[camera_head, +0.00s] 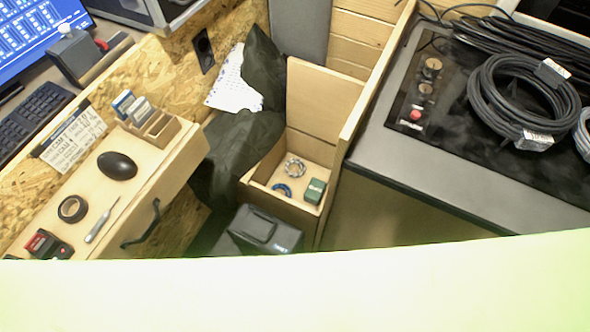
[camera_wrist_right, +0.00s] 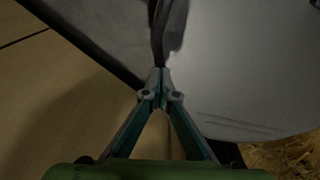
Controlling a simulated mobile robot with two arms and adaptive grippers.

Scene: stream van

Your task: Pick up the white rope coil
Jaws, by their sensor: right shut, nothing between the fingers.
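A small whitish ring-shaped coil (camera_head: 295,168) lies in the open wooden box in the middle of the head view. A pale grey coil (camera_head: 584,132) is cut off at the right edge of the head view, on the dark worktop; I cannot tell which of the two is the white rope coil. My right gripper (camera_wrist_right: 160,76) shows only in the right wrist view, its fingertips together with nothing between them. It is in front of a grey surface (camera_wrist_right: 225,70), with a dark strip just beyond the tips. No coil shows in that view. My left gripper is out of view.
The wooden box (camera_head: 249,190) also holds a blue ring (camera_head: 281,190) and a green box (camera_head: 314,190). A black cable coil (camera_head: 490,103) lies on the right worktop (camera_head: 440,165). A desk with small items (camera_head: 118,166) is at left. A pale shape covers the bottom.

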